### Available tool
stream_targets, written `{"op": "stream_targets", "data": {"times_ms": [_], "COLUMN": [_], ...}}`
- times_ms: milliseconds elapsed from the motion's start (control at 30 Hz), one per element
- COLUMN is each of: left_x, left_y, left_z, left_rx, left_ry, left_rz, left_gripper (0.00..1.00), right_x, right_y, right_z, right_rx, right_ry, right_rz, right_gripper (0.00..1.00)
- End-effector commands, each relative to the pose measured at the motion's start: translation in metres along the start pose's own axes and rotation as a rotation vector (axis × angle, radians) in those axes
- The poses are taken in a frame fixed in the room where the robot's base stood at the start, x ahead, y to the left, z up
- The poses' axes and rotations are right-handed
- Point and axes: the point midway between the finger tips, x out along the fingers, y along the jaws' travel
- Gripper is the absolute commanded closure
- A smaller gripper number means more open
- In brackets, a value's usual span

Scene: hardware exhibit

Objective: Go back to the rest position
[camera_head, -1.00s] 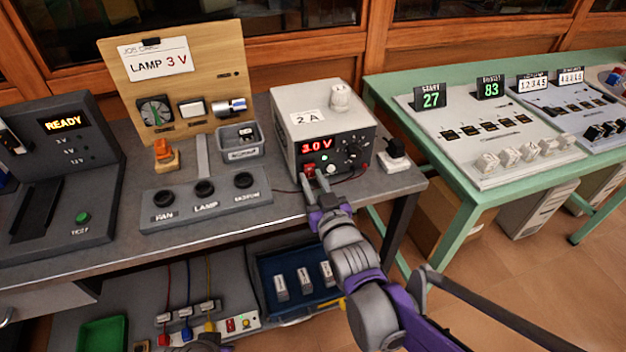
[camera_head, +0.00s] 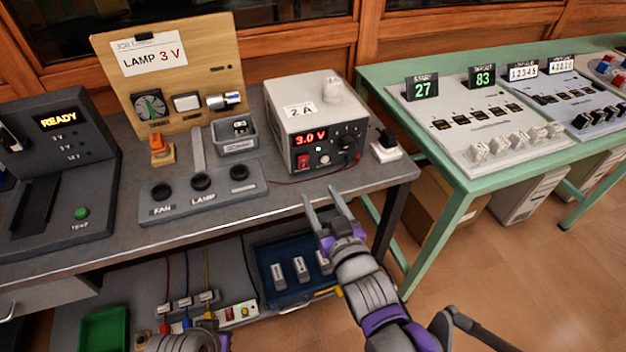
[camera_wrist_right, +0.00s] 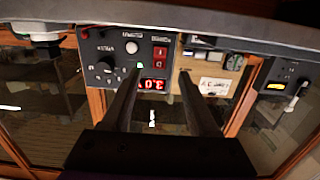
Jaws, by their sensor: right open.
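My right gripper (camera_head: 326,203) is open and empty in the head view, in front of the table's front edge and below the power supply. In the right wrist view its two fingers (camera_wrist_right: 155,90) are apart with nothing held between them. The power supply (camera_head: 315,118) stands on the grey workbench, its display reading 3.0 V, with a red switch (camera_head: 302,162) on its front. It also shows upside down in the right wrist view (camera_wrist_right: 128,60). A part of my left arm (camera_head: 185,340) shows at the bottom edge; its fingers are not visible.
The grey workbench (camera_head: 280,210) holds a panel with FAN and LAMP sockets (camera_head: 200,190), a wooden job board (camera_head: 205,65) and a tester reading READY (camera_head: 60,165). A blue tray (camera_head: 265,270) lies on the lower shelf. A green table (camera_head: 470,185) stands at right. Open floor lies at lower right.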

Motion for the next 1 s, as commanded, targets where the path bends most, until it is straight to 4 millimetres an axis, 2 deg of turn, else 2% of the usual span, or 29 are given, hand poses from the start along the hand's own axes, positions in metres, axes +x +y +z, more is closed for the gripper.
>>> {"op": "stream_targets", "data": {"times_ms": [100, 200, 767, 867, 967, 1000], "left_x": [-0.003, -0.004, -0.004, -0.004, -0.004, -0.004], "left_y": [0.0, 0.0, 0.0, 0.0, 0.0, 0.0], "left_z": [-0.001, -0.001, -0.001, -0.001, -0.001, -0.001], "left_rx": [0.0, 0.0, 0.0, 0.0, 0.0, 0.0], "left_ry": [0.001, 0.001, 0.001, 0.001, 0.001, 0.001], "left_rz": [0.0, 0.0, 0.0, 0.0, 0.0, 0.0], "left_gripper": [1.0, 1.0, 1.0, 1.0, 1.0, 1.0], "right_x": [-0.014, -0.02, -0.021, -0.028, -0.048, -0.062], "right_y": [0.0, 0.0, 0.002, 0.013, 0.037, 0.048], "right_z": [-0.001, 0.0, 0.002, 0.014, 0.044, 0.059], "right_rx": [0.001, 0.0, 0.001, 0.004, 0.014, 0.022], "right_ry": [0.0, 0.0, -0.008, -0.076, -0.238, -0.324], "right_rz": [0.001, 0.0, 0.004, 0.034, 0.098, 0.129], "right_gripper": [0.4, 0.4, 0.4, 0.4, 0.4, 0.4]}}
